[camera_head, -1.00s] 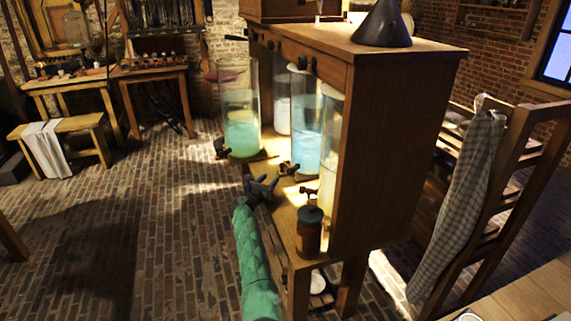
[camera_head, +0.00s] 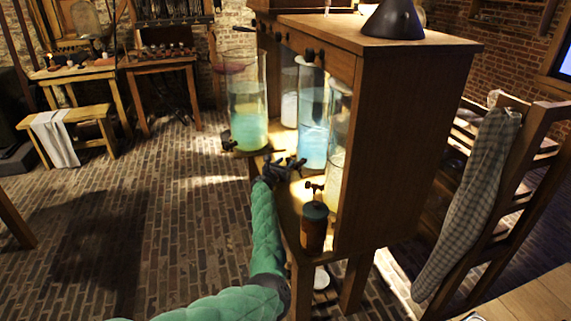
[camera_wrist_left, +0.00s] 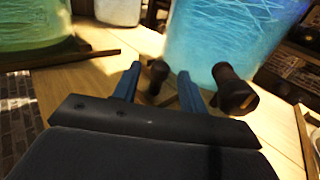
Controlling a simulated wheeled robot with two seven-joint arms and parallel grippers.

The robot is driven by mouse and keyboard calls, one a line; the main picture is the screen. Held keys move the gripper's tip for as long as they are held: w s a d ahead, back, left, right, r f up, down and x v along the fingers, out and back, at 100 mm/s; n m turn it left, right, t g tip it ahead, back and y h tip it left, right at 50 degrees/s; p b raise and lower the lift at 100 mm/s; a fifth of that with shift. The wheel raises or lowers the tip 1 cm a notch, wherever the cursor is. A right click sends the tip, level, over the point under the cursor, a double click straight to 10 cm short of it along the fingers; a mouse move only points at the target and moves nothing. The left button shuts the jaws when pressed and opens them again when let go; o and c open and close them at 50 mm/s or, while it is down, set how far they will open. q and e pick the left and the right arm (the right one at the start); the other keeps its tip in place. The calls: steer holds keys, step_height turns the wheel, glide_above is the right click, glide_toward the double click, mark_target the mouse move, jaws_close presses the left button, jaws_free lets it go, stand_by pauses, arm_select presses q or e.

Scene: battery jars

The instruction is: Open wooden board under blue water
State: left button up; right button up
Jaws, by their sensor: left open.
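The jar of blue water (camera_head: 313,125) stands on the wooden cabinet shelf, and it fills the top of the left wrist view (camera_wrist_left: 225,35). A dark tap (camera_wrist_left: 235,92) sticks out low at its front. My left gripper (camera_head: 291,164) is just in front of the jar's base. In the left wrist view my gripper (camera_wrist_left: 160,78) is open, with a dark knobbed piece (camera_wrist_left: 156,72) showing between its fingers. I cannot tell whether they touch. Pale wood (camera_wrist_left: 75,90) shows beneath the jar; a separate board under it is hard to make out. My right gripper is not in view.
A jar of green water (camera_head: 247,125) stands left of the blue one, above a projecting wooden edge (camera_wrist_left: 60,62). A jar of pale liquid (camera_head: 336,150) and a brown bottle with a green top (camera_head: 314,225) are to the right. The brick floor (camera_head: 180,220) at left is open.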

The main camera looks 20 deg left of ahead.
arm_select(q)
steer(key=shift+w, duration=0.15)
steer(key=shift+c, duration=0.4)
